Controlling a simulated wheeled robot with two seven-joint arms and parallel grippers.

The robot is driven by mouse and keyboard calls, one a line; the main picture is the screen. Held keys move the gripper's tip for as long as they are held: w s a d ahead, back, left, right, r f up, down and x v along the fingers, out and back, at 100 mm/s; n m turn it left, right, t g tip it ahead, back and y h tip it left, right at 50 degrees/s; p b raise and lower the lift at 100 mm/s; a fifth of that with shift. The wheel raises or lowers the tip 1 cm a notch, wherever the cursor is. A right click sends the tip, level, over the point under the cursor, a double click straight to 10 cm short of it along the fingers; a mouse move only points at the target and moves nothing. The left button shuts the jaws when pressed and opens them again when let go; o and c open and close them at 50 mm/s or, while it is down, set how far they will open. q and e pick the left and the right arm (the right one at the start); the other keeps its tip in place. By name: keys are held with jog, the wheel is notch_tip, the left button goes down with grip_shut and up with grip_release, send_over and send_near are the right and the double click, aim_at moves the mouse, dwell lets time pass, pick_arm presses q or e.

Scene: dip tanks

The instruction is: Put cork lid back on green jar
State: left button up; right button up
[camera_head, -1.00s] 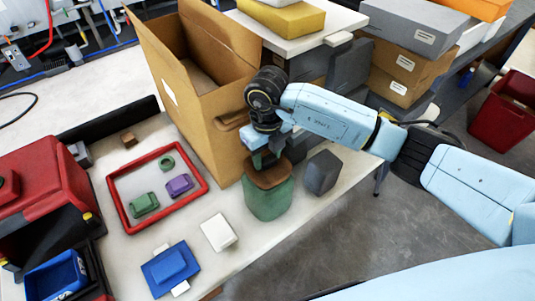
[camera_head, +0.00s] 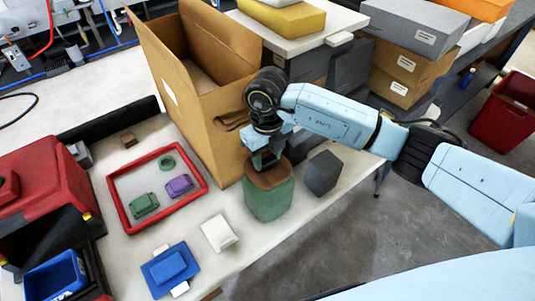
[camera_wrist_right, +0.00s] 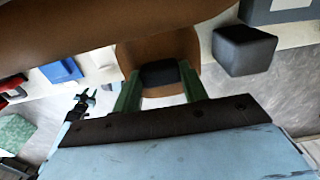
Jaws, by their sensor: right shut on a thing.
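The green jar (camera_head: 268,201) stands upright on the white table near its front edge. The brown cork lid (camera_head: 272,179) sits on the jar's mouth and looks about level and centred. My right gripper (camera_head: 263,160) reaches down from above onto the lid. In the right wrist view the two green fingers of my right gripper (camera_wrist_right: 160,88) are shut on the dark knob (camera_wrist_right: 160,75) of the cork lid (camera_wrist_right: 185,46). The jar's rim is hidden under the lid. My left gripper is not in view.
A dark grey block (camera_head: 322,173) stands close right of the jar. A tall open cardboard box (camera_head: 190,120) is close behind. A red frame (camera_head: 123,211) with small green and purple pieces, a white block (camera_head: 219,233) and a blue block (camera_head: 170,268) lie to the left.

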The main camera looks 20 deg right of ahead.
dwell(0.9)
jog(key=o, duration=1.1)
jog(key=shift+c, duration=0.2)
jog(key=shift+o, duration=0.4)
jog(key=o, duration=0.4)
jog(key=shift+r+p, duration=2.35)
jog(key=shift+r, duration=1.15)
